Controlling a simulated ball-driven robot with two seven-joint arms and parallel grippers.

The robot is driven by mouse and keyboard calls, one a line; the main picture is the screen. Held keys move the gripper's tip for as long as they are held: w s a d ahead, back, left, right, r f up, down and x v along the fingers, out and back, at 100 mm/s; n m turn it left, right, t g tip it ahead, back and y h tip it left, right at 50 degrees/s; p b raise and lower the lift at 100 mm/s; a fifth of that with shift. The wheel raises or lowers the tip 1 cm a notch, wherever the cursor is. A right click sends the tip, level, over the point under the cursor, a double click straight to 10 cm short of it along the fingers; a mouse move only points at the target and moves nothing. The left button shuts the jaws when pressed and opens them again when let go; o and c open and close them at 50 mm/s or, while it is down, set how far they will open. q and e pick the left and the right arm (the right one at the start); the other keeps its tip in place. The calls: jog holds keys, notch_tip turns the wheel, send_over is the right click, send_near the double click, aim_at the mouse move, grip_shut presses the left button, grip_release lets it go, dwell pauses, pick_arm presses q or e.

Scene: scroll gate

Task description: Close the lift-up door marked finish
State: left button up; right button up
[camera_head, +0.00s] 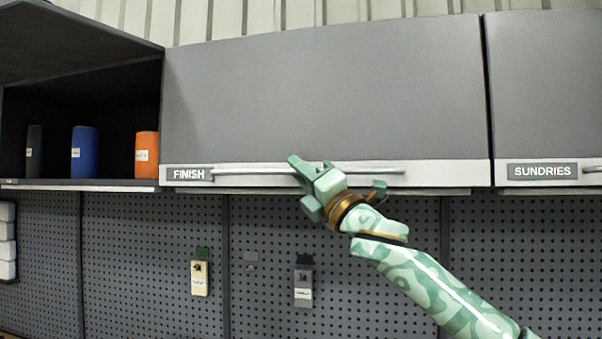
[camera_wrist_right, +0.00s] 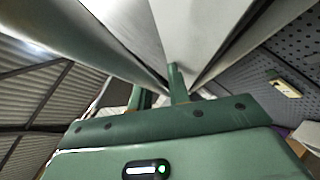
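The lift-up door marked FINISH (camera_head: 320,95) is a wide grey panel with a pale lower band and a long bar handle (camera_head: 380,171). It hangs down over its cabinet, its lower edge about level with that of the SUNDRIES door. Whether it is fully flush is not clear. My right gripper (camera_head: 312,172) is at the handle, left of its middle, with the arm rising from the lower right. In the right wrist view its fingers (camera_wrist_right: 160,92) show close together against the door's underside. Whether they clasp the bar is hidden. My left gripper is out of view.
The SUNDRIES door (camera_head: 545,90) is down at the right. At the left an open cabinet holds a dark, a blue (camera_head: 85,150) and an orange (camera_head: 147,155) container, its door raised above. A pegboard (camera_head: 130,255) with small hanging items lies below.

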jog(key=shift+s+d+f, duration=0.1)
jog(key=shift+f, duration=0.15)
jog(key=b+v, duration=0.3)
jog(key=v, duration=1.2)
jog(key=shift+s+d, duration=0.3)
jog(key=shift+s, duration=0.05)
